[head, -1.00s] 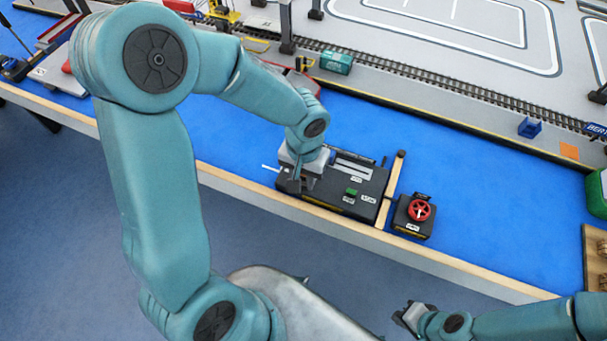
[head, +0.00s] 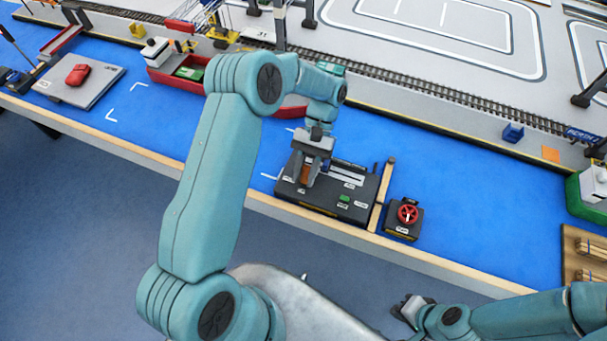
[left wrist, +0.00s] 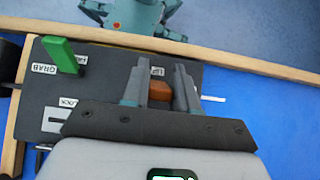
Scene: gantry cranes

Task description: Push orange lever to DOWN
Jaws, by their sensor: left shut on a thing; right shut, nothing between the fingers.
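The orange lever (head: 306,173) stands on the black control box (head: 322,210), toward its left end in the head view. My left gripper (head: 309,180) is shut on it, with a finger on either side. In the left wrist view the orange lever (left wrist: 160,92) shows between the two fingertips, beside a label reading UP (left wrist: 157,71). The DOWN label is not readable, and the lever's base is partly hidden by my gripper. My right gripper (head: 412,306) is shut and empty, low in the head view, away from the box.
A green lever (head: 344,198) with a GRAB label stands on the same box; it also shows in the left wrist view (left wrist: 60,53). A red handwheel (head: 408,213) on a small black box is to the right, past a wooden strip (head: 382,195). Blue surface (head: 460,190) further right is clear.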

